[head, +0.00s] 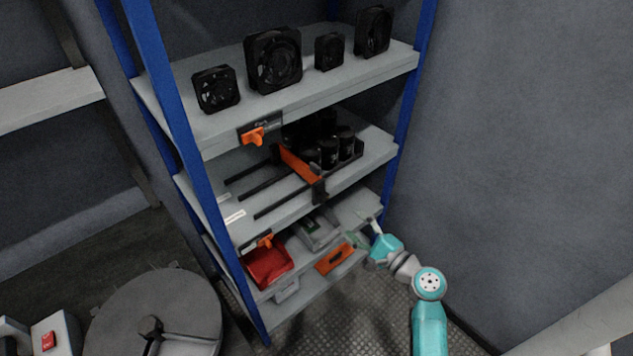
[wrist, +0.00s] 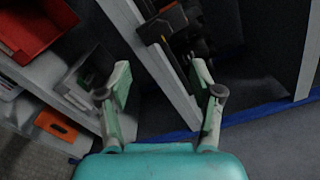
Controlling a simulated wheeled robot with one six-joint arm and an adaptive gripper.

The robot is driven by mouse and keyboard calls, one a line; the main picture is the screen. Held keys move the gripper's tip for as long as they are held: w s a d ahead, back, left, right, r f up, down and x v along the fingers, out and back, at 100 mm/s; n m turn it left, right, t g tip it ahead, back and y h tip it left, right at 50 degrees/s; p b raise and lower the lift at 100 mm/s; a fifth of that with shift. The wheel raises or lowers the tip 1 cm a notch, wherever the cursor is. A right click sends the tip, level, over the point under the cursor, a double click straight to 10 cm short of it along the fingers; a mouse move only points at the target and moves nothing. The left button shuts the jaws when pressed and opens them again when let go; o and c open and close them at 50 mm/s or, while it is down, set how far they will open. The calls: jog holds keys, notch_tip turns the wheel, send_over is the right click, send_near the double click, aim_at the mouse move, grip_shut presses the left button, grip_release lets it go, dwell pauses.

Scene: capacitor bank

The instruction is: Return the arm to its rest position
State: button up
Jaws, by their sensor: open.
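My arm is teal and grey and reaches up from the lower right in the head view. My gripper (head: 364,229) is near the right front of the shelf rack's lower shelf. In the wrist view my gripper (wrist: 163,85) has its two fingers spread wide with nothing between them. Past the fingers are the edge of a grey shelf (wrist: 150,58) and the dark gap beneath it. I cannot tell whether a finger touches the shelf.
The rack has blue posts (head: 187,150). Several black fans (head: 273,60) stand on top. The middle shelf holds an orange bar (head: 299,165) and black cylinders (head: 328,152). Below are a red bin (head: 267,264) and an orange item (head: 334,259). A round drum (head: 153,312) stands left; floor right is clear.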

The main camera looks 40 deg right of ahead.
jog(key=s+a+f+n+g+h, duration=0.1)
jog(key=s+a+f+n+g, duration=0.1)
jog(key=s+a+f+n, duration=0.4)
jog(key=s+a+f+n+g+h, duration=0.1)
jog(key=s+a+f+g, duration=0.25)
jog(key=s+a, duration=0.55)
jog(key=s+a+r+n+t, duration=0.1)
jog(key=s+a+r+n, duration=0.2)
jog(key=s+r+n, duration=0.3)
jog(key=s+a+r+n+t+y, duration=0.1)
jog(key=s+a+r+n, duration=0.3)
jog(key=s+r+n, duration=0.3)
jog(key=s+n, duration=0.2)
jog(key=s, duration=0.2)
jog(key=shift+s+a+n, duration=0.15)
jog(key=shift+a+n, duration=0.15)
jog(key=shift+n, duration=0.1)
jog(key=shift+r, duration=0.1)
